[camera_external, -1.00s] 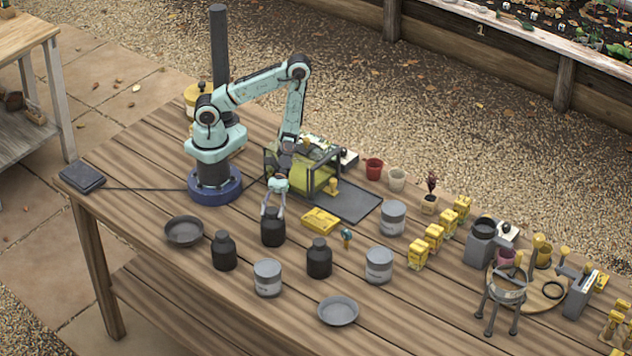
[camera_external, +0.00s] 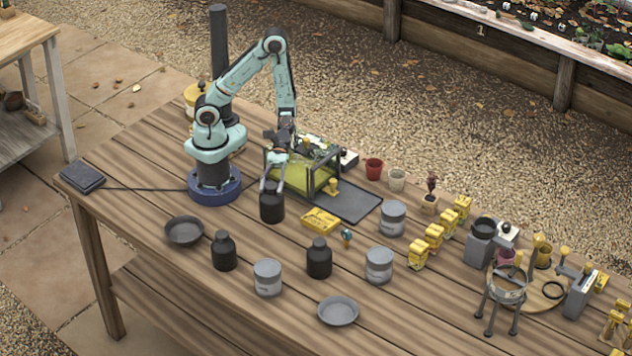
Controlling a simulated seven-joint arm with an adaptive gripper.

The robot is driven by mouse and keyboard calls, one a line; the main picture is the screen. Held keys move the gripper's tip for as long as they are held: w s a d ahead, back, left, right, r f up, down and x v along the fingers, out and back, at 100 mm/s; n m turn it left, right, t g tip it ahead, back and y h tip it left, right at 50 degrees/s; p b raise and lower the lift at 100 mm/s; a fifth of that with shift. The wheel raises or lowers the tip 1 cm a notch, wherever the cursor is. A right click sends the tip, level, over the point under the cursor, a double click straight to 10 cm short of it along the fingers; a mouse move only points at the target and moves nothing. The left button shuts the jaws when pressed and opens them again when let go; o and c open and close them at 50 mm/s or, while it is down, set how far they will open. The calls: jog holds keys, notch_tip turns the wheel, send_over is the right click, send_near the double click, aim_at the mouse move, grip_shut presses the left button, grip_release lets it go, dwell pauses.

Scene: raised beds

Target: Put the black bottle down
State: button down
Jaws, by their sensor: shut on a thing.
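My gripper (camera_external: 272,187) is shut on a black bottle (camera_external: 271,208), with its fingers at the bottle's neck and shoulder. The bottle is upright and seems held above the wooden table (camera_external: 150,190); the exact gap below it is hard to tell. Two more black bottles stand on the table in front of it: one at the left (camera_external: 223,252) and one at the right (camera_external: 319,260).
A grey dish (camera_external: 184,231), another dish (camera_external: 338,311) and grey tins (camera_external: 267,278), (camera_external: 379,266), (camera_external: 392,219) stand around. A yellow item (camera_external: 320,220) lies right of the held bottle. A framed box (camera_external: 318,178) stands close behind. Bare planks lie below the held bottle.

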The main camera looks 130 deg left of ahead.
notch_tip(320, 180, up, 16)
jog(key=w+d+f+n+t+y, duration=0.45)
jog(key=w+d+f, duration=0.35)
jog(key=w+f, duration=0.5)
jog(key=w+r+n+t+y, duration=0.1)
jog(key=w+r+n+y, duration=0.2)
jog(key=r, duration=0.3)
jog(key=w+r+n+t+y, duration=0.2)
jog(key=r+n+y, duration=0.15)
jog(key=r, duration=0.35)
notch_tip(320, 180, down, 11)
jog(key=w+d+f, duration=0.4)
jog(key=w+f, duration=0.8)
jog(key=w, duration=0.1)
jog(key=shift+w+f, duration=0.4)
